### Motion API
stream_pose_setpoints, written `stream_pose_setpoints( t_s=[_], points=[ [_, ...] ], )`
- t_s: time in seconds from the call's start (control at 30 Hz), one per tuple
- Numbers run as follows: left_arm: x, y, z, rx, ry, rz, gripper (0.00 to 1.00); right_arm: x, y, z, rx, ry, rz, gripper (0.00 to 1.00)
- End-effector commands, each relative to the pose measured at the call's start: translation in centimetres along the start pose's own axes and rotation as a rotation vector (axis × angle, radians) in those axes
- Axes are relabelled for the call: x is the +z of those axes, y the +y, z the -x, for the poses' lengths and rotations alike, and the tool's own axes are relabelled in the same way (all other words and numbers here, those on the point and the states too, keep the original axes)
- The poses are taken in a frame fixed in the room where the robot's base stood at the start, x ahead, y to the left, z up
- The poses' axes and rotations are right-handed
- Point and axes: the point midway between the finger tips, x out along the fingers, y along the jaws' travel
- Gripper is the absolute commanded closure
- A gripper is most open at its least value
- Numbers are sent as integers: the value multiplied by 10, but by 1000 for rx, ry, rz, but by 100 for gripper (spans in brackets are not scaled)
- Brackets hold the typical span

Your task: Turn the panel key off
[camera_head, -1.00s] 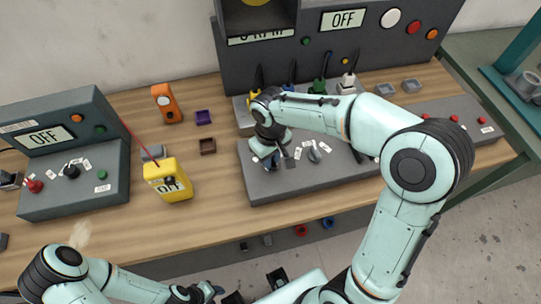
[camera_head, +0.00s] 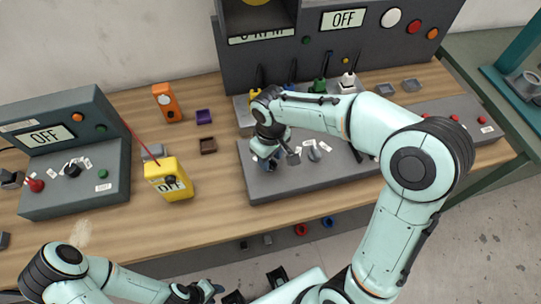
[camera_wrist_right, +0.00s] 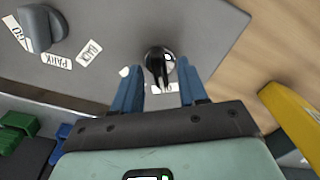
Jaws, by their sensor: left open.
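The grey control panel (camera_head: 345,184) lies flat on the workbench. In the right wrist view, the black panel key (camera_wrist_right: 160,62) stands on that panel (camera_wrist_right: 115,25) between my right gripper's blue fingertips (camera_wrist_right: 160,85). The fingers are apart, with the key in the gap; I see no clear grip on it. In the head view my right gripper (camera_head: 270,160) is low over the panel's left part and hides the key. A grey knob (camera_head: 315,152) is to its right; it also shows in the wrist view (camera_wrist_right: 40,28). My left gripper (camera_head: 217,289) is open and empty at the bottom edge.
A grey box (camera_head: 65,200) with an OFF display is further left. A tall dark cabinet (camera_head: 390,58) stands behind, with colored connectors (camera_head: 320,85) before it. Two small trays (camera_head: 208,146) lie between.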

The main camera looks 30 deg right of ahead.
Motion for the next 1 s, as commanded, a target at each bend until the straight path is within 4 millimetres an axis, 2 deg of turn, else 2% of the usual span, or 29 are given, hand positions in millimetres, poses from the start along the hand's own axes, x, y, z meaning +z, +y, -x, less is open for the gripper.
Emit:
stream_pose_setpoints(
  t_s=[0.23, 0.37, 0.8, 1.0],
  points=[
    [0, 0, 0, 0, 0, 0, 57, 0, 0, 1, -1, 0, -2, 57],
    [-1, 1, 2, 0, 1, 0, 57, -1, 0, 13, 0, 3, -3, 57],
    [-8, 9, 18, 4, 13, -5, 57, -1, 0, 107, 0, 5, -1, 57],
    [-10, 12, 22, 5, 16, -6, 57, 0, 0, 130, 0, 2, -1, 57]
  ],
)
